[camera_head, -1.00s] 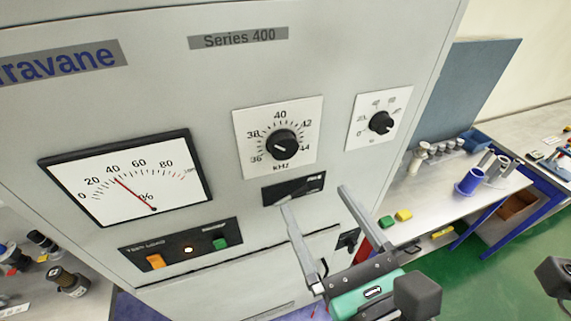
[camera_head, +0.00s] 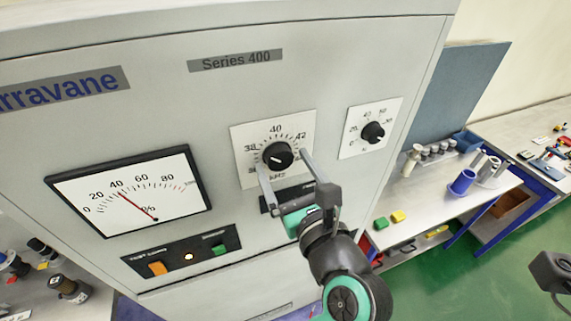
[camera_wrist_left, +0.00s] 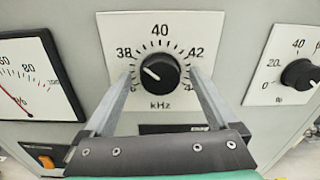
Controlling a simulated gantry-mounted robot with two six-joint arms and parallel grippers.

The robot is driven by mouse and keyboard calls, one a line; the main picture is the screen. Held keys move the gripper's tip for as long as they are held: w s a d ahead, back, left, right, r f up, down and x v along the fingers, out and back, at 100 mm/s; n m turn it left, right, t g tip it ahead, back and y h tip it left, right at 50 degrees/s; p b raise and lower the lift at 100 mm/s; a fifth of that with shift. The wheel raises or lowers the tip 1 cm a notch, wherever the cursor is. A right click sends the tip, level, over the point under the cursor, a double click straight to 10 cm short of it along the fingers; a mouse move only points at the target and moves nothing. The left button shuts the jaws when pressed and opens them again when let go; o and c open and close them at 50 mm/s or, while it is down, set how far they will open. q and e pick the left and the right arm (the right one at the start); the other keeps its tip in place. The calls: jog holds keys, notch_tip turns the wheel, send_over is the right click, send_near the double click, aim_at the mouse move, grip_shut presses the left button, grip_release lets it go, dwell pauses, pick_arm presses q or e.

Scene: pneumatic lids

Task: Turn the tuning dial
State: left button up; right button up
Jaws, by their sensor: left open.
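The tuning dial (camera_head: 278,156) is a round black knob with a white pointer line on a white plate marked in kHz from 36 to 44. My left gripper (camera_head: 284,167) is open in front of the plate, with one finger on each side of the dial. In the left wrist view a gap shows between each finger and the knob.
A percent meter (camera_head: 132,192) with a red needle is left of the dial. A smaller dial (camera_head: 373,132) is on the right. A row with orange and green buttons (camera_head: 220,250) is below. Benches with loose parts stand beyond the cabinet on both sides.

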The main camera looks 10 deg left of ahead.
pick_arm(q)
jog(key=c, duration=1.4)
jog(key=shift+o, duration=0.2)
